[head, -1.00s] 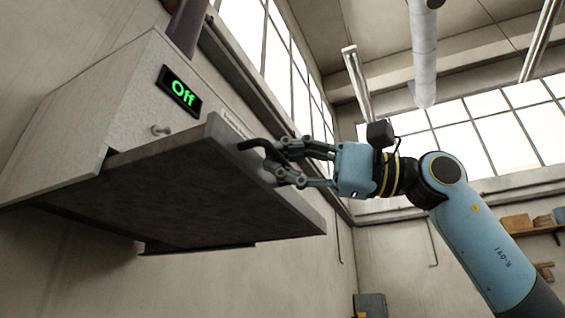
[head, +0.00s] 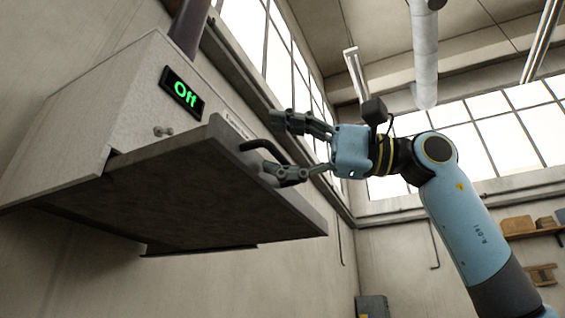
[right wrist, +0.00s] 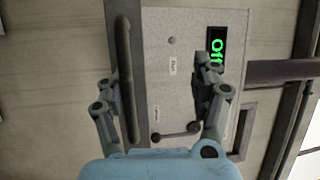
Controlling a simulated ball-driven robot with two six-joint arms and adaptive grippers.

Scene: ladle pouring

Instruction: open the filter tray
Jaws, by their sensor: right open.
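The filter tray (head: 165,190) is a wide grey slab that sticks out from under the light grey housing (head: 105,110) on the wall. Its dark bar handle (head: 262,149) is on its front edge and also shows in the right wrist view (right wrist: 124,80), upright in the left half. My right gripper (head: 280,147) is open at the handle, one finger above it and one below in the head view. In the right wrist view, one finger of my right gripper (right wrist: 157,95) is beside the handle; I cannot tell if they touch. My left gripper is not in view.
A display reading "Off" (head: 181,92) and a small knob (head: 163,131) are on the housing front. A dark pipe (head: 189,25) rises from the housing. A shelf with boxes (head: 530,230) is at the far right. The space below the tray looks clear.

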